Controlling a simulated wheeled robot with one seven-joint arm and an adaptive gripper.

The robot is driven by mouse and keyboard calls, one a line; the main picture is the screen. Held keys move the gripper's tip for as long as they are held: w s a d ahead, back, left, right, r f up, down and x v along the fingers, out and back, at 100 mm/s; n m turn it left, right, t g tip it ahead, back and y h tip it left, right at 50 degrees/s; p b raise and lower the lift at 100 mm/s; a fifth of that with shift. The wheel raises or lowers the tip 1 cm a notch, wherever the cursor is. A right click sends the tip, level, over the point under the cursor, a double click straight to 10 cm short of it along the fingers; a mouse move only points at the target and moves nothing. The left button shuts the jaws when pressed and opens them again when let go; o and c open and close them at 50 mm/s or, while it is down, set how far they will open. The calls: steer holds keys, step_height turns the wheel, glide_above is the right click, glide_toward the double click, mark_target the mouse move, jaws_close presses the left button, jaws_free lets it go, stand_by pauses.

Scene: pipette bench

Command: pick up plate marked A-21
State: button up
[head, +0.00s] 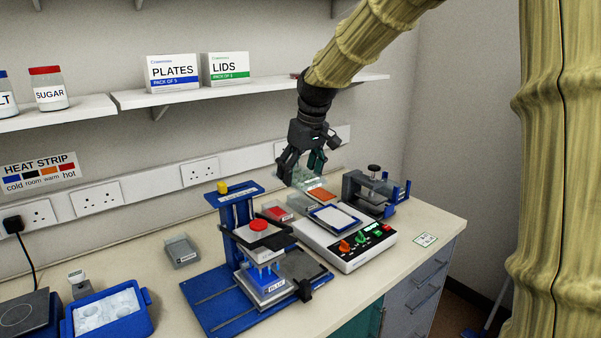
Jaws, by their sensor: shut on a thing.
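My gripper (302,172) is over the back of the bench, fingers pointing down. It is shut on a clear, see-through plate (305,179), which shows faintly between and below the fingers. No A-21 mark can be read on it at this size, and whether it is clear of what lies beneath cannot be told. An orange-topped block (321,195) lies just below and to the right of it.
A white device with coloured knobs (345,246) bears a blue-framed pad (335,218). A blue press stand (240,225) is front left, a dark clamp-like device (372,192) right. A red-topped block (277,213) lies between. A shelf (270,91) runs above.

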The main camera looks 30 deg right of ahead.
steer(key=shift+r, duration=0.15)
steer(key=shift+r+p, duration=1.35)
steer(key=shift+p, duration=0.35)
